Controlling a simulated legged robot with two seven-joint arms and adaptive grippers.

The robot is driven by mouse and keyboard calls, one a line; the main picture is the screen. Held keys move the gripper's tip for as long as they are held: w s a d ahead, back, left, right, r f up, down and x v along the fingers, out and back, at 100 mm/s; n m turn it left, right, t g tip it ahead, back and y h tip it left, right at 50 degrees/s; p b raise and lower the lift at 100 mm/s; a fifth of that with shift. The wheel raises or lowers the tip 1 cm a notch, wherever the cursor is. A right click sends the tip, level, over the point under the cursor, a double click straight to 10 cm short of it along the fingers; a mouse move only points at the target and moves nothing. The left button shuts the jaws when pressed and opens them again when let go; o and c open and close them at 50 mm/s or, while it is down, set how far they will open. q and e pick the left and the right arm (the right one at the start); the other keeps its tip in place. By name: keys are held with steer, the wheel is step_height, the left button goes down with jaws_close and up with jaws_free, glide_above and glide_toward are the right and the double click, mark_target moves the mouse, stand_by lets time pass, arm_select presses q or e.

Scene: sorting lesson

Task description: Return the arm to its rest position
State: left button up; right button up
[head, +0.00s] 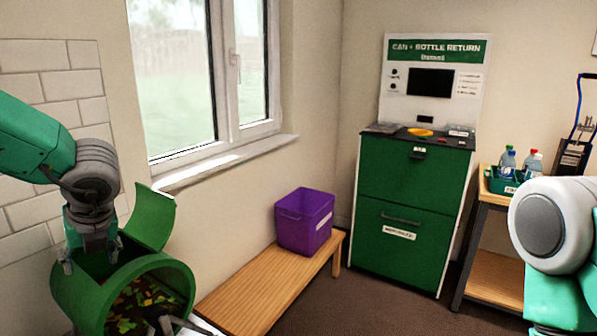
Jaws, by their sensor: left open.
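My left arm comes in from the left, and my left gripper (92,254) points down at the mouth of a green round bin (172,268) with its curved lid (154,215) standing up. Its fingers are spread apart and I see nothing held between them. The bin holds brown, orange and green scraps. Part of its opening is hidden behind the gripper.
A wooden bench (245,297) bears a purple crate (304,221) under the window. A green can and bottle return cabinet (412,180) stands at the back. Right of it, a side table (494,265) bears bottles in a green carrier (503,181). A hand cart (573,155) stands behind.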

arm_select(q)
steer(key=s+d+f+m+t+b, duration=0.1)
steer(key=s+d+f+m, duration=0.2)
steer(key=f+m, duration=0.9)
steer(key=s+d+f+m+t, duration=0.2)
steer(key=s+f+m, duration=0.1)
steer(key=f+m, duration=0.9)
steer(key=s+d+f+m+g+h, duration=0.2)
steer(key=s+d+f+m, duration=0.2)
steer(key=s+m, duration=0.7)
steer(key=s+d+f+m+g+h+b, duration=0.1)
steer(key=s+d+f+m+g+h, duration=0.1)
steer(key=s+f+m, duration=0.4)
steer(key=shift+s+d+f+m+g+h, duration=0.25)
steer(key=shift+s+d+m+h, duration=0.65)
steer(key=shift+s+m, duration=1.5)
arm_select(e)
steer(key=shift+w+d+f, duration=0.1)
steer(key=shift+d+f, duration=0.05)
steer(key=shift+f, duration=0.4)
steer(key=shift+w+d+f, duration=0.1)
steer(key=shift+f, duration=0.4)
